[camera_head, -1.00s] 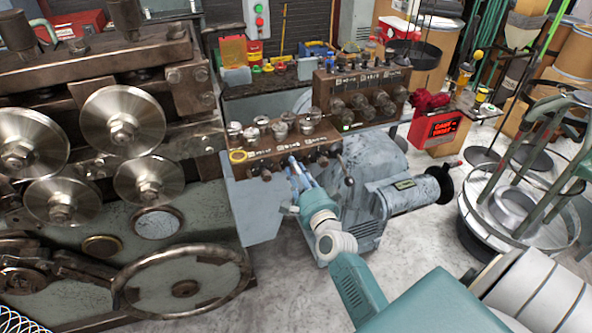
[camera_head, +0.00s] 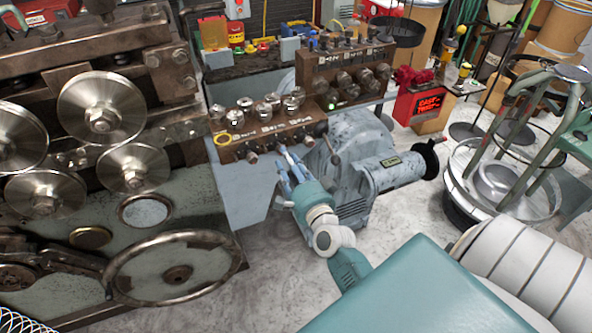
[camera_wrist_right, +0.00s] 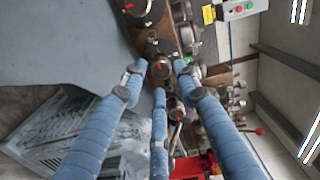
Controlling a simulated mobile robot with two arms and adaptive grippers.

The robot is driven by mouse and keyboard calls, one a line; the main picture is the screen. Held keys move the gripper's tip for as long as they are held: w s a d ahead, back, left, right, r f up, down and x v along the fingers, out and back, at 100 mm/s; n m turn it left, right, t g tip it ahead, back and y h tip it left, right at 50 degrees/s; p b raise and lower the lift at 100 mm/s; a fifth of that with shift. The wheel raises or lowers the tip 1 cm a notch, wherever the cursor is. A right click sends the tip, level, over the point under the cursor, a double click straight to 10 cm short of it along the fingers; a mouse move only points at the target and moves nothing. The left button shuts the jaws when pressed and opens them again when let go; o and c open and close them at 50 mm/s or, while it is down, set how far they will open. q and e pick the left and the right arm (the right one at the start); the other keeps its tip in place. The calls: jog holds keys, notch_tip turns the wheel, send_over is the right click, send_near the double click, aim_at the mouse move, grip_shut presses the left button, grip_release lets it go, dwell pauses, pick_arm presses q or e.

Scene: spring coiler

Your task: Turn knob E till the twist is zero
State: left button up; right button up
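The brown knob panel (camera_head: 262,135) on the machine carries a row of dark knobs along its lower front edge. My right gripper (camera_head: 284,156) is at this row, near its middle, and its fingers hide part of it. In the right wrist view, a knob with a red mark (camera_wrist_right: 160,68) lies between and just beyond the spread fingertips of my right gripper (camera_wrist_right: 160,80). The fingers are open, and I cannot tell whether they touch it. Other red-marked knobs (camera_wrist_right: 138,8) sit beside it. Lettering is too small to tell which is knob E. My left gripper is not in view.
A second panel with knobs (camera_head: 345,75) stands behind. A red display box (camera_head: 420,104) is to its right, with unclear lettering. A grey motor (camera_head: 350,160) sits below the panel. Large steel rollers (camera_head: 101,110) and a handwheel (camera_head: 175,273) are at left.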

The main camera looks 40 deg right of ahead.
jog(key=v, duration=0.7)
jog(key=shift+s, duration=0.3)
